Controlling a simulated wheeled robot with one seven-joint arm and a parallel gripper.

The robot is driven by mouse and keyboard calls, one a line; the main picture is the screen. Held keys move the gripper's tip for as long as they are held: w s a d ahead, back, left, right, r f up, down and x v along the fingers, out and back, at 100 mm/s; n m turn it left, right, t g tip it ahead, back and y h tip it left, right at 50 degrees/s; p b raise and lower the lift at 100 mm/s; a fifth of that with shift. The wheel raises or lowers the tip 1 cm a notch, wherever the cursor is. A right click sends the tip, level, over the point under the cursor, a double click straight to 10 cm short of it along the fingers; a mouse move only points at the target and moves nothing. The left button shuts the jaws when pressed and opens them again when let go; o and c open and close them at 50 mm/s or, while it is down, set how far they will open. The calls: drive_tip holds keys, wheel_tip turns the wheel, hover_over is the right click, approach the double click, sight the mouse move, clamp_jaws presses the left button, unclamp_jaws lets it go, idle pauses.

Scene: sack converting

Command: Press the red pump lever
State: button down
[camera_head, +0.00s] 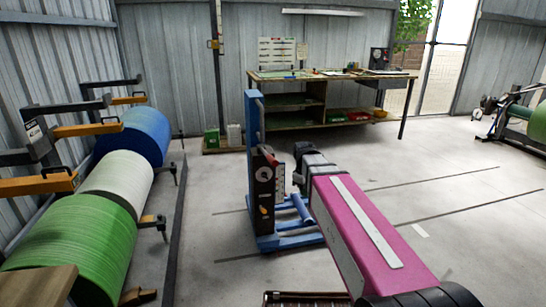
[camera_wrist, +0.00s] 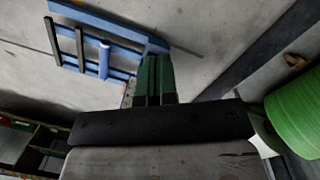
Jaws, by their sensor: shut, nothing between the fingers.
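A blue upright stand (camera_head: 254,150) with a dark panel (camera_head: 264,188) on its front stands in the middle of the head view. A small red part (camera_head: 269,157), which looks like the pump lever, sits at the top of the panel; its outline is too small to read well. In the wrist view my gripper (camera_wrist: 155,62) has its green fingers together, with nothing between them. In the head view the wrist end of my arm is just right of the stand, and the fingertips cannot be made out. I cannot tell whether they touch the lever.
The stand's blue base frame (camera_wrist: 90,18) shows in the wrist view. Blue (camera_head: 140,135), white (camera_head: 117,178) and green (camera_head: 70,240) rolls sit on a rack at left. A workbench (camera_head: 335,76) stands behind. The floor at right is mostly clear.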

drive_tip(key=w+a+r+n, duration=0.3)
drive_tip(key=a+r, duration=0.2)
drive_tip(key=r, duration=0.2)
drive_tip(key=w+a+r+n, duration=0.2)
drive_tip(key=a+r+n, duration=0.2)
drive_tip(key=r, duration=0.4)
wheel_tip(320, 180, up, 11)
drive_tip(key=n+h, duration=0.1)
drive_tip(key=n, duration=0.4)
hover_over(274, 161)
drive_tip(key=a, duration=0.3)
drive_tip(key=shift+s+r, duration=0.1)
drive_tip(key=d+f, duration=0.1)
drive_tip(key=f, duration=0.8)
drive_tip(key=d+f, duration=0.1)
drive_tip(key=f, duration=0.4)
drive_tip(key=shift+w+d, duration=0.2)
drive_tip(key=shift+d, duration=0.1)
